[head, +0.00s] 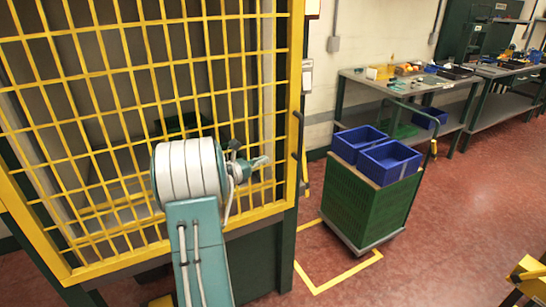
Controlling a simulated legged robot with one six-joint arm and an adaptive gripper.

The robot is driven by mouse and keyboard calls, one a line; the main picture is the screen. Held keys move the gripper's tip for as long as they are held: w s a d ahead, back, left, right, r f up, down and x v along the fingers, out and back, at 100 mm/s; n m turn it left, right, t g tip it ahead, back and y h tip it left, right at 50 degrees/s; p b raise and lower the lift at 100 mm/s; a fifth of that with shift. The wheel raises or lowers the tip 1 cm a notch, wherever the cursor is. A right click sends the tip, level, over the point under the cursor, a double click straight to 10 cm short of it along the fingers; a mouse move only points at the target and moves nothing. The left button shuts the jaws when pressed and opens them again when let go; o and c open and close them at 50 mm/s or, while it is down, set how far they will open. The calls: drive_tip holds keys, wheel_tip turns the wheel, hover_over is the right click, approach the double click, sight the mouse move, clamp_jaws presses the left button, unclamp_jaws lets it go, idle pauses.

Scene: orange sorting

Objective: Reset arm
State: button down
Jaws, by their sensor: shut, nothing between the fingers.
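My gripper (262,161) shows in the head view at the end of my arm, in front of the yellow mesh cage (75,110). It points to the right and its fingers are shut with nothing between them. My white and teal arm links hide part of the gripper's base and part of the cage behind. I cannot tell how much space lies between the gripper and the mesh.
A green cart (365,205) with two blue bins (388,160) on top stands right of the cage. Workbenches (415,88) with tools line the back wall. Red floor (455,215) is clear right of the cart. A yellow object (526,272) is at the lower right.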

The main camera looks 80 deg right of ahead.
drive_tip(key=w+a+r+m+t+y, duration=0.1)
drive_tip(key=w+a+r+m+t, duration=0.3)
drive_tip(key=a, duration=0.6)
drive_tip(key=w+a+t+y, duration=0.2)
drive_tip(key=w+a, duration=0.5)
drive_tip(key=a, duration=0.2)
drive_tip(key=w+a+r+m+t+y, duration=0.15)
drive_tip(key=w+a, duration=0.35)
drive_tip(key=a, duration=0.5)
drive_tip(key=a+m+t+y, duration=0.4)
drive_tip(key=a+t+y, duration=0.5)
drive_tip(key=a, duration=2.4)
drive_tip(key=shift+a+f+t, duration=0.2)
drive_tip(key=shift+f+t, duration=0.25)
drive_tip(key=shift+t, duration=0.1)
